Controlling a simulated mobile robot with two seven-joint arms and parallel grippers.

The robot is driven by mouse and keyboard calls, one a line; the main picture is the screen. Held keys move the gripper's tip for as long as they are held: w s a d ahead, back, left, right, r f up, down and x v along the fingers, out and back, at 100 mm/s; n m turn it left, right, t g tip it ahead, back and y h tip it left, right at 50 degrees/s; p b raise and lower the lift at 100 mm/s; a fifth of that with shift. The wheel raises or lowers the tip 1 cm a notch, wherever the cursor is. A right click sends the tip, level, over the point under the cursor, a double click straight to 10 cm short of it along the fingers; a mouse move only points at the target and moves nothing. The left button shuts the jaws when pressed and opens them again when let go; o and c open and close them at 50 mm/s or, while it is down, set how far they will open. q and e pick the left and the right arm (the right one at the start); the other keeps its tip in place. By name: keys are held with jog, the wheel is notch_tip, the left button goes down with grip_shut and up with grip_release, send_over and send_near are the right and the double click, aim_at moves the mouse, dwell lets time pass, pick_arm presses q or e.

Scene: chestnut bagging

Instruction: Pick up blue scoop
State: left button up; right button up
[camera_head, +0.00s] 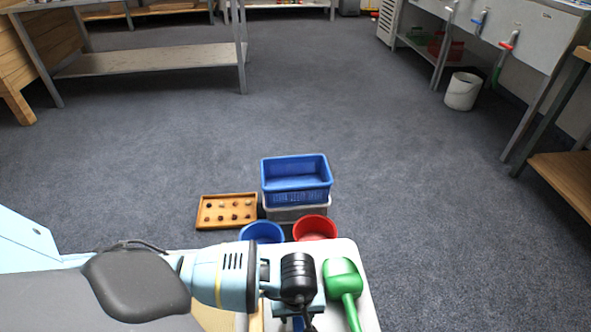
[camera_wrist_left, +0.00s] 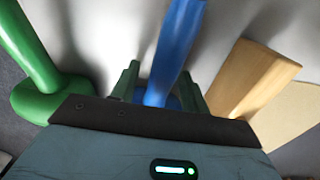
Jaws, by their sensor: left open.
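The blue scoop shows best in the left wrist view (camera_wrist_left: 178,42), where its long blue handle runs between the two fingers of my left gripper (camera_wrist_left: 160,85). The fingers stand apart on either side of the handle; I cannot tell whether either one touches it. In the head view my left gripper (camera_head: 304,308) points down over the white surface (camera_head: 362,285), and it hides nearly all of the blue scoop, with only a bit of blue showing under it. My right gripper is not in view.
A green scoop (camera_head: 342,277) lies just right of my gripper. A wooden tool (camera_wrist_left: 255,78) lies on its other side. Beyond are a blue bowl (camera_head: 262,231), a red bowl (camera_head: 315,227), a blue crate (camera_head: 297,195) on a grey one, and a wooden tray (camera_head: 205,222). Open floor lies beyond.

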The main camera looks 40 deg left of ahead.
pick_arm(q)
jog(key=c, duration=1)
jog(key=shift+r, duration=0.25)
notch_tip(320, 180, up, 8)
jog(key=p, duration=0.3)
jog(key=shift+r, duration=0.15)
jog(key=shift+r+p, duration=0.35)
jog(key=shift+r, duration=0.35)
